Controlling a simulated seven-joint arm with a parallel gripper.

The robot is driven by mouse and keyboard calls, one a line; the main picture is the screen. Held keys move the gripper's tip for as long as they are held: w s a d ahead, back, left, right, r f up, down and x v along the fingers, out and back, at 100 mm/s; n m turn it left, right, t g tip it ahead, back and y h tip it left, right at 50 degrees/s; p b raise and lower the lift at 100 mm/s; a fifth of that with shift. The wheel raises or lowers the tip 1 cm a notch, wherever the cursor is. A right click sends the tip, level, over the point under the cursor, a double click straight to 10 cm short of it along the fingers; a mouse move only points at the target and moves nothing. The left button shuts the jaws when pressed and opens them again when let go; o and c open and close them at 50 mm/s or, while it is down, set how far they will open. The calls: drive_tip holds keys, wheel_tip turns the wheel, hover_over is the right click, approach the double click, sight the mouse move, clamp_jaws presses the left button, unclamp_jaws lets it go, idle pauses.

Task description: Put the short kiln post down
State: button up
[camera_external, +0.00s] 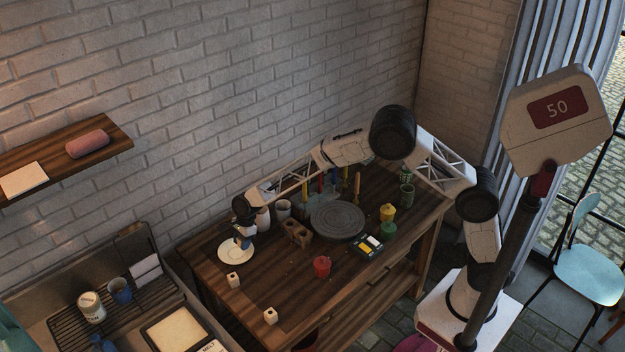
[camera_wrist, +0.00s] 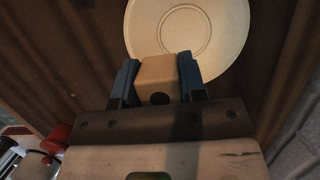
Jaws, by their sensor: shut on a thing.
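My gripper (camera_wrist: 157,68) is shut on a short kiln post, a pale tan block (camera_wrist: 158,72) with a dark round hole, seen between the two fingers in the wrist view. A cream plate (camera_wrist: 228,52) lies beyond the post there. In the external view my gripper (camera_external: 243,240) is over the back right part of the plate (camera_external: 226,256), at the table's left end. The post is too small and covered to make out there. I cannot tell whether the post touches anything below. Two similar pale blocks stand on the table, one near the plate (camera_external: 233,280) and one at the front edge (camera_external: 270,316).
The wooden table (camera_external: 300,285) has bare room at its front. A dark round turntable (camera_external: 337,221), a brown block with holes (camera_external: 297,233), a red pot (camera_external: 321,266) and a paint box (camera_external: 369,246) stand to the right.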

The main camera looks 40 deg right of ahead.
drive_tip(key=shift+w+a, duration=0.2)
drive_tip(key=shift+w, duration=0.15)
drive_tip(key=shift+f, duration=1.8)
drive_tip(key=shift+f, duration=0.25)
drive_tip(key=o, duration=1)
drive_tip(key=shift+r, duration=0.1)
drive_tip(key=v, duration=1.2)
drive_tip(key=shift+r, duration=0.15)
